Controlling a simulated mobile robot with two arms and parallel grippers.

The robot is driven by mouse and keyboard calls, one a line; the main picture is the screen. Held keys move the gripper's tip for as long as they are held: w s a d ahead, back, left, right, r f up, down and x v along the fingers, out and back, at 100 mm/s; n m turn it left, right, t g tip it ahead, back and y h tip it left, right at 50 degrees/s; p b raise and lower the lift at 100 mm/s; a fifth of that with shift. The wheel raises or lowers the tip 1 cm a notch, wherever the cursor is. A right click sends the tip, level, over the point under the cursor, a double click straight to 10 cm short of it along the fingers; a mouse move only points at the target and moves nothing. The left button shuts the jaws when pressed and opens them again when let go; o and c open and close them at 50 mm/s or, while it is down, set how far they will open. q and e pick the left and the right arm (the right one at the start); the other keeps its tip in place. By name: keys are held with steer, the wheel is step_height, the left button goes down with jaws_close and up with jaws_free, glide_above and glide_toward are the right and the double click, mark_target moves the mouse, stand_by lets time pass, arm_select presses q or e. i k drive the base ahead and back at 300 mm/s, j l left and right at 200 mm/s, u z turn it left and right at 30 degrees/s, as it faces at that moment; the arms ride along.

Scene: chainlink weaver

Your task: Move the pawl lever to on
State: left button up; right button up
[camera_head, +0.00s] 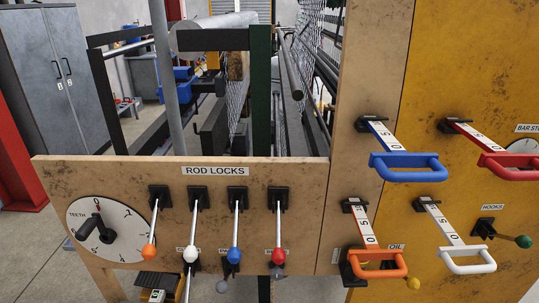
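No label reading "pawl" can be made out, so I cannot tell which lever is the pawl lever. Under the "ROD LOCKS" sign (217,170), slim levers hang with an orange knob (149,251), a white knob (190,254), a blue knob (234,255) and a red knob (278,256). They cover parts of small labels behind them. A green-knobbed lever (523,241) sticks out to the right under "HOOKS". A yellow knob (413,283) shows low on the right, its label not visible. Neither of my grippers is in view.
A "TEETH" dial (106,230) with a black handle is at the left. Blue (408,167), red (510,163), orange (378,264) and white (467,260) pull handles stick out of the right panels. A grey cabinet (50,75) stands behind at the left.

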mark_target(221, 286)
steer(key=l+u, duration=0.35)
steer(key=k+l+u, duration=0.15)
steer(key=u, duration=0.25)
steer(key=l, duration=0.1)
